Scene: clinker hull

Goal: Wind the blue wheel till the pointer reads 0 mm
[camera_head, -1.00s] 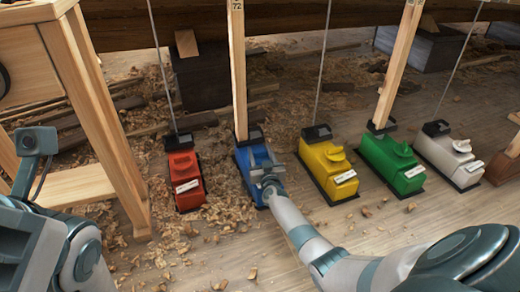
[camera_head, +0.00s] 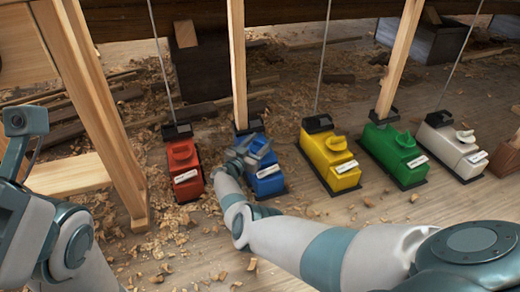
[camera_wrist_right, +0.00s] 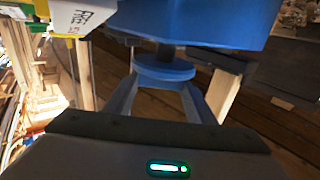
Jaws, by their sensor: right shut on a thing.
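The blue unit (camera_head: 268,187) stands on the floor between the red and yellow units, with a white label on its front. Its blue wheel (camera_wrist_right: 165,72) sits between the two fingers of my right gripper (camera_wrist_right: 160,100) in the right wrist view, and the gripper is shut on it. In the head view my right gripper (camera_head: 243,153) reaches the upper left of the blue unit and partly covers the wheel. I cannot make out a pointer or scale reading. My left arm is at the left edge; its fingers do not show.
Red (camera_head: 183,170), yellow (camera_head: 329,160), green (camera_head: 393,153) and white (camera_head: 452,150) units stand alongside. A wooden post (camera_head: 238,70) rises behind the blue one. A wooden trestle (camera_head: 98,120) stands at left. Shavings litter the floor.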

